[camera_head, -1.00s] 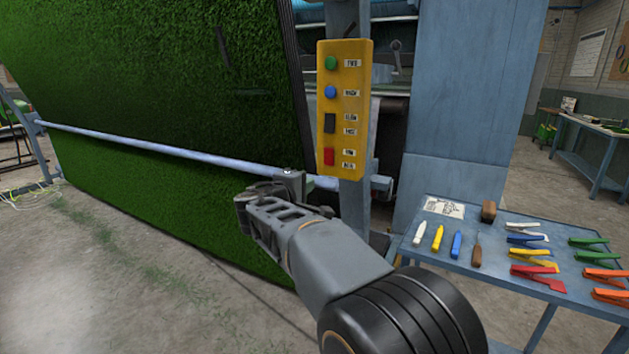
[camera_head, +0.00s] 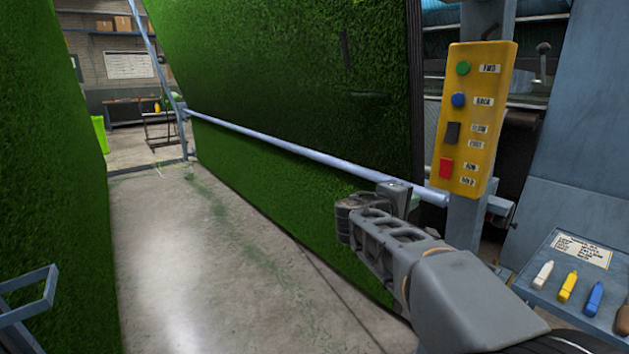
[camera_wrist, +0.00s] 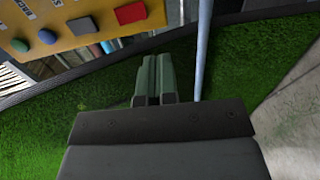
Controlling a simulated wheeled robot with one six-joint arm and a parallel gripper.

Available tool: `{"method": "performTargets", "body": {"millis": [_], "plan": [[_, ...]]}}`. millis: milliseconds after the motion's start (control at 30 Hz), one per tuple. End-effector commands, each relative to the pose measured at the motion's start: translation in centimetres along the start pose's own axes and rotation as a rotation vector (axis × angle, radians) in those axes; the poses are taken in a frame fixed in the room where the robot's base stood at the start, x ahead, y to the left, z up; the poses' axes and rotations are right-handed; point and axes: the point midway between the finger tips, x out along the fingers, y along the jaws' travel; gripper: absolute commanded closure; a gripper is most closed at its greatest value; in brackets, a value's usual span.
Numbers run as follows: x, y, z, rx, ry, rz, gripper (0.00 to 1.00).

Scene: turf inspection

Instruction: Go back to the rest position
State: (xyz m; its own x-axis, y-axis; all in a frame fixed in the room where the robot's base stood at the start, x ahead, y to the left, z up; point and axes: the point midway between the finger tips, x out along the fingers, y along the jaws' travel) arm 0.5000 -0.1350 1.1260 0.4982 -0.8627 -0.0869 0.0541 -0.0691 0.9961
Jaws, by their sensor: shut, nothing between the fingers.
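My gripper (camera_wrist: 155,82) shows in the wrist view with its two fingers together and nothing between them. In the head view my arm reaches in from the lower right, and the gripper end (camera_head: 405,205) is partly hidden behind my own wrist. It is just in front of the light blue rail (camera_head: 300,151) and the turf, to the lower left of the yellow control panel (camera_head: 476,120). The panel carries a green, a blue, a black and a red control. It also shows at the top left of the wrist view (camera_wrist: 85,22). I cannot tell whether the gripper touches the rail.
A large green turf sheet (camera_head: 270,60) hangs behind the rail. Another turf face (camera_head: 50,180) stands at the left. Bare concrete floor (camera_head: 190,270) lies between them. A blue table (camera_head: 540,270) with markers is at the lower right.

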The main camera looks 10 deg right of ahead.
Motion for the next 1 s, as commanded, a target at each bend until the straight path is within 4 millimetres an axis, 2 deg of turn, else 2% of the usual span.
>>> {"method": "performTargets", "body": {"millis": [67, 167, 233, 300, 400, 500, 633, 767, 833, 1000], "plan": [[0.0, -1.4, 0.1, 0.001, -0.002, -0.060, 1.00], [-0.5, -5.6, 0.6, 0.008, -0.012, -0.222, 1.00], [-1.7, -8.7, 1.7, 0.037, -0.026, -0.375, 1.00], [-3.7, -11.2, 3.1, 0.085, -0.042, -0.544, 1.00], [-7.3, -13.9, 5.0, 0.178, -0.067, -0.778, 1.00], [-11.4, -15.4, 6.6, 0.289, -0.092, -0.988, 1.00], [-16.3, -15.8, 8.1, 0.443, -0.121, -1.209, 1.00], [-20.1, -14.5, 9.3, 0.584, -0.142, -1.357, 1.00], [-20.9, -13.7, 9.8, 0.621, -0.142, -1.379, 1.00], [-21.0, -12.0, 10.1, 0.646, -0.117, -1.363, 1.00]]}}
